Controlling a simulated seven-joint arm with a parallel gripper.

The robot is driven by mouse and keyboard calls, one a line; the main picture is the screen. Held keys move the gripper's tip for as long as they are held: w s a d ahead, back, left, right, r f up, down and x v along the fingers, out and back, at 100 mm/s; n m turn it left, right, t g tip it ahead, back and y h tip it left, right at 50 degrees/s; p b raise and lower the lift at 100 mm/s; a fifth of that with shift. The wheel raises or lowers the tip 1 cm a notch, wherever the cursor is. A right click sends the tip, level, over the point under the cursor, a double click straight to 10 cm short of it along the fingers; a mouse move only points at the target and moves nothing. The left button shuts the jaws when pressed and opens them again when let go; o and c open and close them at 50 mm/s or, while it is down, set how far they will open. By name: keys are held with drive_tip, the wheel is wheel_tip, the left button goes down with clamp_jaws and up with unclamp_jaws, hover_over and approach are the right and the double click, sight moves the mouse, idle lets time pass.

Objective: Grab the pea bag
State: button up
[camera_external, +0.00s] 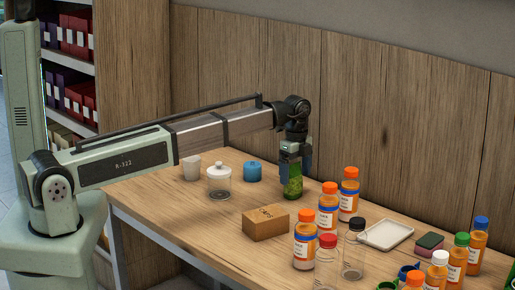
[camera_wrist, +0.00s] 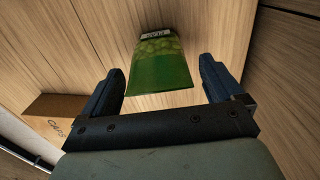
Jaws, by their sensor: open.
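The pea bag (camera_wrist: 160,66) is a green bag with a pea picture and a white label at its far end. It stands on the wooden table and also shows in the external view (camera_external: 293,187), directly below my gripper (camera_external: 294,168). In the wrist view my gripper (camera_wrist: 157,78) has its two dark blue fingers spread wide, with the bag's near end between and just beyond them. The fingers look apart from the bag on both sides. In the external view my gripper covers the bag's top.
A cardboard box (camera_external: 266,222) marked "CAPS" stands in front of the bag. A blue container (camera_external: 252,171) and a lidded glass jar (camera_external: 219,183) stand to the left. A wooden wall (camera_external: 400,110) rises behind.

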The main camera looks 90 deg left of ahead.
sight(295, 180)
drive_tip(key=shift+f, duration=1.6)
drive_tip(key=c, duration=1.1)
